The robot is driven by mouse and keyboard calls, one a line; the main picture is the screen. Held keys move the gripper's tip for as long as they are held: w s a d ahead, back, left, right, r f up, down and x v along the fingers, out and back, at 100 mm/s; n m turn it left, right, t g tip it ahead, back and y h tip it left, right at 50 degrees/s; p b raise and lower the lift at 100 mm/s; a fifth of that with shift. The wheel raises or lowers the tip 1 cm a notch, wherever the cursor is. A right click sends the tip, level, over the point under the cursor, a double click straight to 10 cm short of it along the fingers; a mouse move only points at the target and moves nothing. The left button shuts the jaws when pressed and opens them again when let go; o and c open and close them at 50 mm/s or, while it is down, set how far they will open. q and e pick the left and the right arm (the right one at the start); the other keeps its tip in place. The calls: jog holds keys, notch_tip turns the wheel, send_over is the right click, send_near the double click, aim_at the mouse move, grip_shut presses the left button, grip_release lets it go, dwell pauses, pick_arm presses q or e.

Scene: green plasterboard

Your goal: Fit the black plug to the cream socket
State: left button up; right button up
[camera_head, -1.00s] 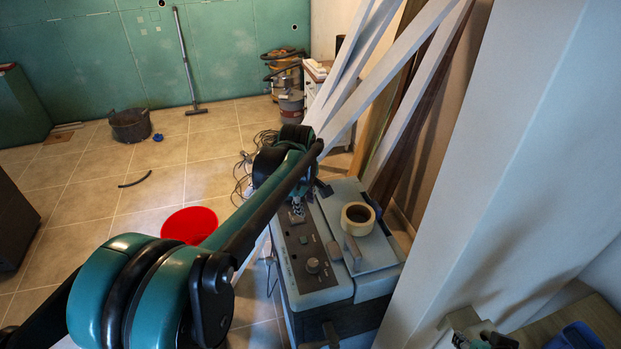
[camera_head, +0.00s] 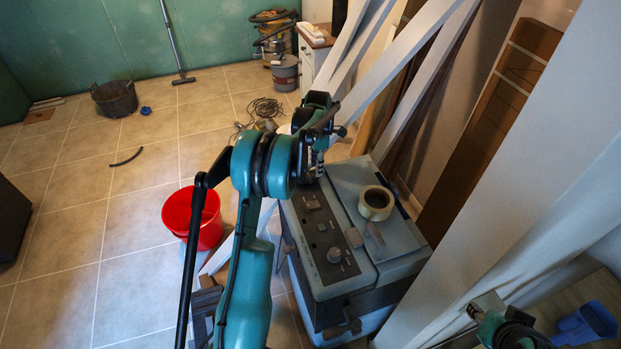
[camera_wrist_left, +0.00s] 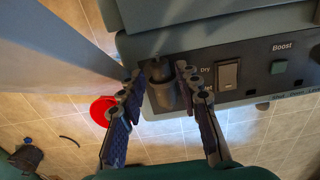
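My left gripper (camera_head: 313,166) is at the far end of the grey-blue machine's control panel. In the left wrist view its two fingers (camera_wrist_left: 158,84) are apart, one on each side of a dark cylindrical thing (camera_wrist_left: 161,92) at the panel's corner, beside the Dry switch (camera_wrist_left: 228,75). Narrow gaps seem to show between it and the fingers. I cannot tell whether this is the black plug or a part of the machine. I cannot make out a cream socket. A teal and black part of my right arm (camera_head: 492,328) shows at the lower right; its fingers are not clear.
A cream tape roll (camera_head: 376,203) lies on the machine (camera_head: 395,258). Pale beams (camera_head: 420,55) lean behind it. A red bucket (camera_head: 193,217) stands on the tiles to the left. Open floor lies left.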

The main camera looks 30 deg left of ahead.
aim_at(307, 179)
pick_arm(q)
jog(key=f, duration=0.4)
jog(key=shift+s+a+f+b, duration=0.1)
jog(key=shift+a+b, duration=0.1)
jog(key=shift+b, duration=0.2)
grip_shut()
jog(key=shift+r, duration=0.2)
